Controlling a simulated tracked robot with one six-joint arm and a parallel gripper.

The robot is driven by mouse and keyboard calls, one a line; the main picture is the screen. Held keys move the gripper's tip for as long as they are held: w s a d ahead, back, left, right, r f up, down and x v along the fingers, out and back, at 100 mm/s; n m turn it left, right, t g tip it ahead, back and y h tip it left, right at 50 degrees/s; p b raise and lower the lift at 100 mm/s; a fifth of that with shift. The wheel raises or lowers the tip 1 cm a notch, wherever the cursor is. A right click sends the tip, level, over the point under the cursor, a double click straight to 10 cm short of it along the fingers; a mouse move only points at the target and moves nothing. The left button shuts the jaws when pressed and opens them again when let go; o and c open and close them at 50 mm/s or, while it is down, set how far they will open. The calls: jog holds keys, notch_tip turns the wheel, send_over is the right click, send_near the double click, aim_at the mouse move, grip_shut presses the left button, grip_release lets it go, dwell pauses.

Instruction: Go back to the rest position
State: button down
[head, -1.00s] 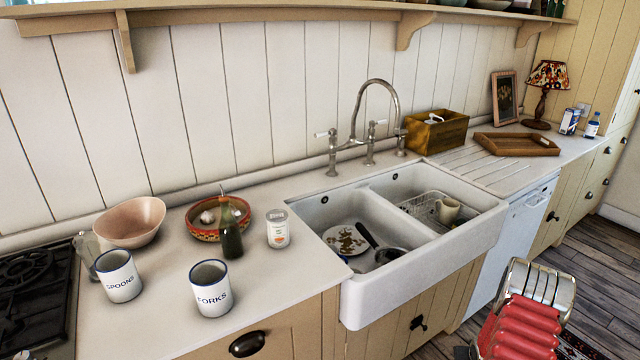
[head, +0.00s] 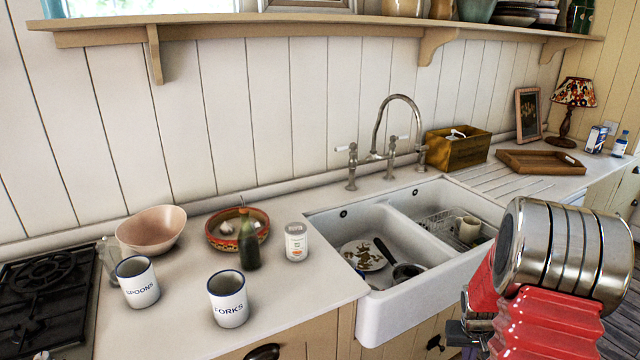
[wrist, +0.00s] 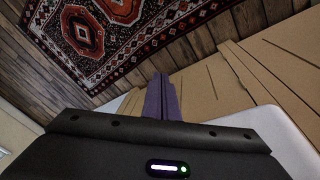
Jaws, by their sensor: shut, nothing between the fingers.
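My gripper (wrist: 161,98) shows in the wrist view as two dark purple fingers side by side, shut with nothing between them. They point over the floor and the cream cabinet fronts (wrist: 260,70). In the head view my red and silver arm is at the lower right, in front of the cabinets and the right end of the sink. My fingertips cannot be made out clearly there.
The counter holds a SPOONS mug (head: 138,284), a FORKS mug (head: 228,300), a pink bowl (head: 150,230), a patterned bowl (head: 222,238), a green bottle (head: 249,246) and a can (head: 296,243). The double sink (head: 400,300) contains dishes. A patterned rug (wrist: 110,40) lies on the wooden floor.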

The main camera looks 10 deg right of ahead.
jog(key=s+a+r+n+t, duration=0.1)
jog(key=s+a+r, duration=0.3)
jog(key=a+r, duration=0.6)
jog(key=s+a+r+n+t+y, duration=0.1)
jog(key=s+a+r, duration=0.4)
jog(key=a+r, duration=0.5)
jog(key=s+a+r+n+t+y, duration=0.1)
jog(key=s+a+r, duration=0.4)
jog(key=a+r, duration=0.5)
jog(key=a+n+t, duration=0.1)
jog(key=a+n, duration=0.1)
jog(key=a, duration=0.2)
jog(key=shift+a+r+t, duration=0.2)
jog(key=shift+t, duration=0.1)
jog(key=shift+s+d, duration=0.1)
